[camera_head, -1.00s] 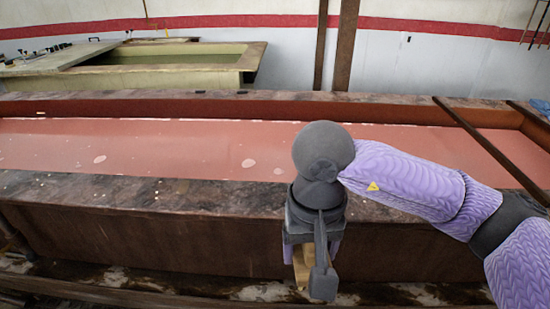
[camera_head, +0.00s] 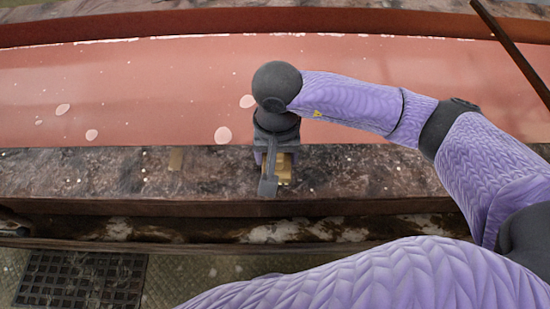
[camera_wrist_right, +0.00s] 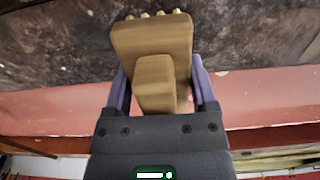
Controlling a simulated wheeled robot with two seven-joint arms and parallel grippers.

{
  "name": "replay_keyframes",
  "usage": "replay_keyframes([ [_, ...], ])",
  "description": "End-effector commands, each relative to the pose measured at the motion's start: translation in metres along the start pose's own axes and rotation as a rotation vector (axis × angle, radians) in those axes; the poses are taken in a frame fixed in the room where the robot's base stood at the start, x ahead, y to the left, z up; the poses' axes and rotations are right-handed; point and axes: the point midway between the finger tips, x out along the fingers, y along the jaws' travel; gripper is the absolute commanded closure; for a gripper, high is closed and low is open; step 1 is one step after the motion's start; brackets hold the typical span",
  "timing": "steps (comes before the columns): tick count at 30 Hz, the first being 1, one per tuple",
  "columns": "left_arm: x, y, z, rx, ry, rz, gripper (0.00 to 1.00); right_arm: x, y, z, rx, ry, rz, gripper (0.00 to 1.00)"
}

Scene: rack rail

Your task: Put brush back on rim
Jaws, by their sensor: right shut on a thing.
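The brush is a wooden block with a raised handle; in the wrist view the brush (camera_wrist_right: 150,40) fills the upper middle, with pale tufts at its far end. My right gripper (camera_wrist_right: 158,88) is shut on its handle, one finger on each side. In the head view my right gripper (camera_head: 274,166) is over the dark, mottled rim (camera_head: 370,172) of the tank, and part of the brush (camera_head: 285,169) shows beneath it. I cannot tell whether the brush touches the rim. My left gripper is out of view.
The tank holds reddish liquid (camera_head: 150,75) with pale patches. A dark bar (camera_head: 512,50) crosses the tank at the right. A small brownish patch (camera_head: 175,160) lies on the rim left of the gripper. A dark grate (camera_head: 80,279) lies on the floor. The rim is mostly bare.

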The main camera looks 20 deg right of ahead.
Motion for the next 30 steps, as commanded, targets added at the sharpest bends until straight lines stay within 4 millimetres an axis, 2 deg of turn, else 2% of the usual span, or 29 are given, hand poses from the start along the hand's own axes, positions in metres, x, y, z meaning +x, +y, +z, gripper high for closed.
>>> replay_keyframes([
  [6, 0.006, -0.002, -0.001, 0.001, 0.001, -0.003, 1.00, 0.036, 0.001, 0.000, 0.000, -0.002, 0.002, 0.82],
  [16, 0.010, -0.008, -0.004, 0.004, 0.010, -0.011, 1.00, 0.040, 0.000, 0.000, -0.001, 0.001, 0.001, 0.82],
  [17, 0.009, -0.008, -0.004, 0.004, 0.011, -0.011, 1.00, 0.038, 0.000, 0.000, -0.001, 0.000, 0.001, 0.21],
  [19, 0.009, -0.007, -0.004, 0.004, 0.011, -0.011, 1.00, 0.038, 0.000, 0.000, -0.001, 0.000, 0.001, 0.06],
  [20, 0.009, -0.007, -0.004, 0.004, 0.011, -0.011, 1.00, 0.038, 0.000, 0.000, -0.001, 0.000, 0.001, 0.00],
  [26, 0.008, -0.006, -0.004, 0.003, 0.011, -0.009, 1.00, 0.037, 0.000, 0.000, -0.001, 0.000, 0.001, 0.00],
  [30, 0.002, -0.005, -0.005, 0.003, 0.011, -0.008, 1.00, 0.020, 0.000, -0.001, -0.001, 0.004, -0.002, 0.00],
])
